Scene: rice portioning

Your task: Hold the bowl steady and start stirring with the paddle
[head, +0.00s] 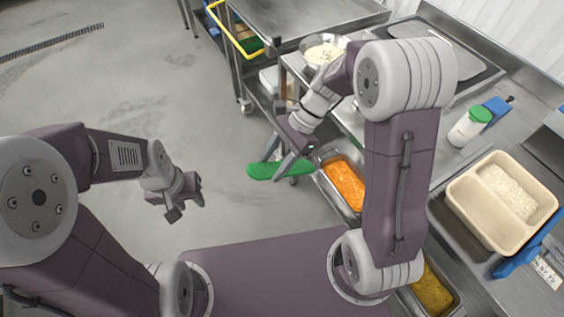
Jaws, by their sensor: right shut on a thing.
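A green paddle (268,171) hangs over the floor beside the counter, near the middle of the head view. My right gripper (286,158) is shut on it, with the flat green part pointing left. A round metal bowl (308,61) with white contents, likely rice, stands at the back, beyond my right arm, which hides part of its right side. The paddle is apart from the bowl. My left gripper (184,201) is open and empty over the floor at the left, far from the bowl.
Pans of orange food (343,184) and yellow food (433,291) sit in the counter. A beige two-compartment tub (463,206) holds white rice at the right. A green-capped bottle (467,130) stands behind it. A steel cart (290,20) is at the back. The left floor is clear.

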